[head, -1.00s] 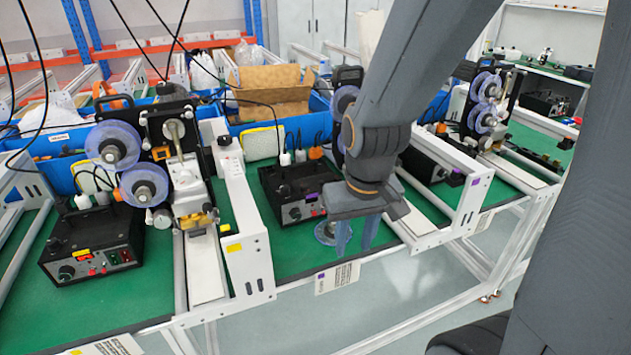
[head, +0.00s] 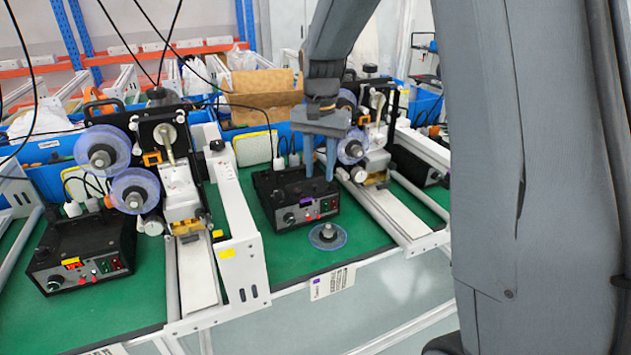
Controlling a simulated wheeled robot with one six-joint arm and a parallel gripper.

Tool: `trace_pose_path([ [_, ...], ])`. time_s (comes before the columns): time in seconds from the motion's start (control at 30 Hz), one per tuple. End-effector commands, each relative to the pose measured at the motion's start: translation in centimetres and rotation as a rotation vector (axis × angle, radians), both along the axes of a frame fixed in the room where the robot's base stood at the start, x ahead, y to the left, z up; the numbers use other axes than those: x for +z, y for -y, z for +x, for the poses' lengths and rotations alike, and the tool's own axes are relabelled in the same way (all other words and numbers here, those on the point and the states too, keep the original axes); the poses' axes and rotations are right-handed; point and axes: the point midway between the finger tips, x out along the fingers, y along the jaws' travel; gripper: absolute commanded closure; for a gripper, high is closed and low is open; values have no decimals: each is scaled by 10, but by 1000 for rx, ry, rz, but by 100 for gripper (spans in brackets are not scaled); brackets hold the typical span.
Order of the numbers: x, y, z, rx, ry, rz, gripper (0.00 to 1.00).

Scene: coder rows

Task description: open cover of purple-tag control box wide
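The purple-tag control box (head: 292,202) is black and stands on the green bench top, with a small purple tag (head: 306,201), a knob and red buttons on its front. Its top looks flat and shut, but the cover's edges are hard to make out. My gripper (head: 320,178) points down over the right part of the box. Its two blue-grey fingers are apart with nothing seen between them. The fingertips overlap the box top in the picture; I cannot tell whether they touch it.
A clear disc (head: 327,236) lies on the bench before the box. A yellow-tag control box (head: 82,255) stands at the left. Reel machines (head: 165,175) flank the bench section, with a white rail frame (head: 238,230) between. Blue bins (head: 255,135) stand behind.

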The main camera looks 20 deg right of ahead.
Motion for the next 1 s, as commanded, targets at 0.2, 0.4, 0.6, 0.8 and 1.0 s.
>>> trace_pose_path([
  [0.2, 9, 2, 44, -146, -21, 1, 69],
  [0.4, -1, 2, 47, -166, -28, 1, 69],
  [0.6, -31, 3, 46, -165, -29, 1, 69],
  [0.8, -57, 3, 46, -164, -28, 2, 69],
  [1.0, -67, 3, 47, -164, -25, 2, 69],
])
